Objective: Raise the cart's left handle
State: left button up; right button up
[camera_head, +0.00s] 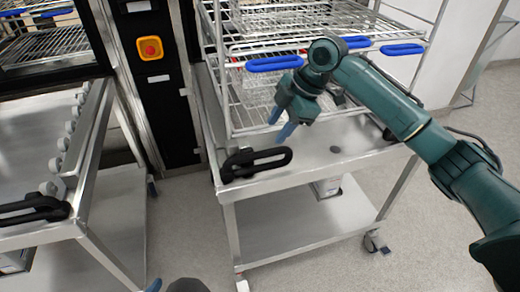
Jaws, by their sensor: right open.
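The steel cart (300,178) stands in the middle. Its left handle, a black loop (256,162), is at the left of its front edge and looks low and roughly level with the top. My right gripper (281,124) is open and empty, its blue fingertips pointing down above and slightly right of that handle, apart from it. The cart's right front corner is partly behind my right arm. My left gripper (153,285) barely shows at the bottom edge; only a blue tip and a dark part are visible, so its jaws cannot be judged.
A wire rack (232,80) with blue handles (273,63) stands on the cart. Another steel cart (95,165) with a black handle (35,208) is at the left. A black panel with a red button (150,48) stands between. Floor is clear between the carts.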

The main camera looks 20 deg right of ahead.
aim_at(260, 153)
jog(key=x, duration=0.9)
jog(key=shift+a+f, duration=0.1)
jog(key=shift+c, duration=0.3)
grip_shut()
